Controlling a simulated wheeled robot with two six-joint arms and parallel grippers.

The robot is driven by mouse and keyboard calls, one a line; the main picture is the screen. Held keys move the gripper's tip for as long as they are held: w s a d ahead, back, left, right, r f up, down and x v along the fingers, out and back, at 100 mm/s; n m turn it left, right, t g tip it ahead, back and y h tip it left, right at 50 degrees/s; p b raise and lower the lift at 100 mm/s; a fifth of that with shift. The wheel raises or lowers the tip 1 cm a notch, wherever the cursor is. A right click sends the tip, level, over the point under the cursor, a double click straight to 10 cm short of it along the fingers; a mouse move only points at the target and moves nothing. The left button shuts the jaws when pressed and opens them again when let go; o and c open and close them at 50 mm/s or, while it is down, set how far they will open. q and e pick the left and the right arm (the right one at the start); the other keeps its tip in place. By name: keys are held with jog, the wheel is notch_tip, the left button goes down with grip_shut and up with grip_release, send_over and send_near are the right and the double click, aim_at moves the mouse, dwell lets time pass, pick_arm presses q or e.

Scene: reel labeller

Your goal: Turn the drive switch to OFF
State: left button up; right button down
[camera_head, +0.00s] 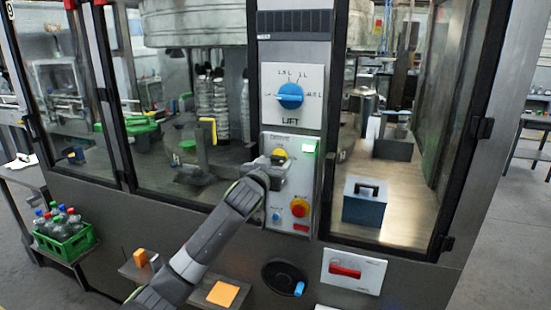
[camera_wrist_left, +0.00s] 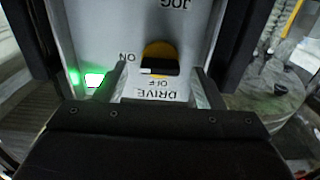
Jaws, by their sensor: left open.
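The drive switch (camera_head: 279,153) is a yellow round knob on the grey control panel of the machine. In the left wrist view the drive switch (camera_wrist_left: 160,62) shows upside down, with a black bar handle lying level across it. A pale mark shows at the bar's left end, on the side of the ON label; OFF and DRIVE are printed just below. My left gripper (camera_head: 273,165) is at the panel in front of the switch. In the wrist view the left gripper (camera_wrist_left: 160,84) is open, its fingers apart on either side of the switch, holding nothing. Contact cannot be told.
A green lamp (camera_head: 310,146) is lit beside the switch. Glass doors flank the panel. A green bottle crate (camera_head: 66,244) stands at left.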

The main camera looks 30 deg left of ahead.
pick_arm(q)
jog(key=shift+x, duration=0.95)
jog(key=c, duration=1)
